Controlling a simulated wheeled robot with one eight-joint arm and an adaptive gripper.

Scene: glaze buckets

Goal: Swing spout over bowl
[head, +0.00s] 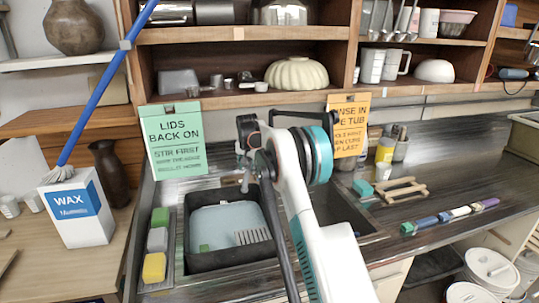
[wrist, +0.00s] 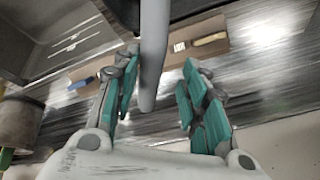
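The sink has a left bowl (head: 190,256) with a pale blue basin (head: 228,219) in it and a dark right bowl (head: 345,207), partly hidden by my arm. A grey tap spout (head: 246,181) shows behind the left bowl. In the wrist view a smooth grey bar (wrist: 152,60), which looks like the spout, comes down between the fingers of my gripper (wrist: 162,68). The fingers are apart, with the bar nearer the left finger; I cannot tell whether it touches. My gripper is hidden in the head view behind my arm.
A green sign (head: 175,138) and an orange sign (head: 348,125) hang from the shelf above the sink. Sponges (head: 154,267) lie left of the sink.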

